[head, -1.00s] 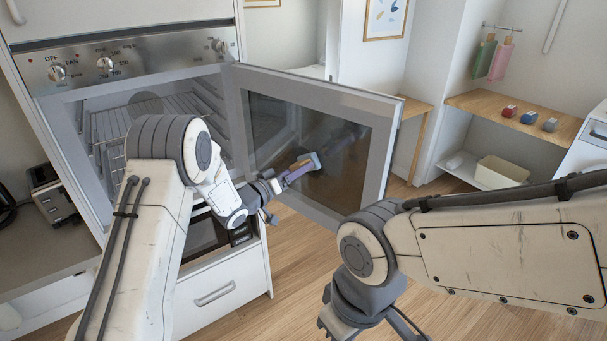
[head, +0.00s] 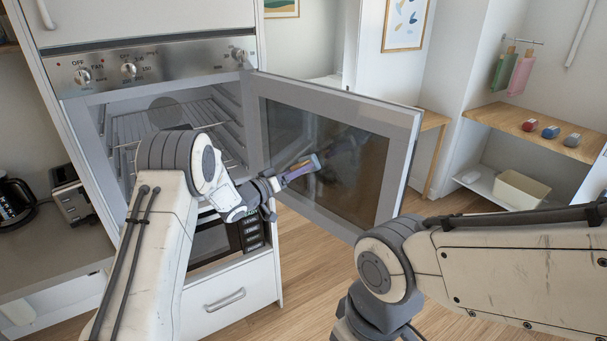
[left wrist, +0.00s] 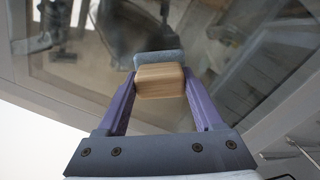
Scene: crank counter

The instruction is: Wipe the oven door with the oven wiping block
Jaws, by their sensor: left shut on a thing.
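The oven door (head: 402,150) stands swung open to the right of the oven, its dark glass facing me. My left gripper (head: 298,171) is in front of the glass, shut on the oven wiping block (head: 315,161). In the left wrist view the block (left wrist: 160,82) is wooden with a blue-grey pad (left wrist: 158,59) on its far side, held between the purple fingers (left wrist: 160,95). The pad faces the glass; I cannot tell whether it touches. The right arm reaches in from the right, and its fingers are out of the picture.
The open oven cavity (head: 175,120) with wire racks is left of the door. A wooden shelf (head: 500,119) at right bears red, blue and grey blocks. A cream bin (head: 520,190) stands below it. A toaster (head: 72,195) is at left. Wooden floor (head: 300,245) is clear below the door.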

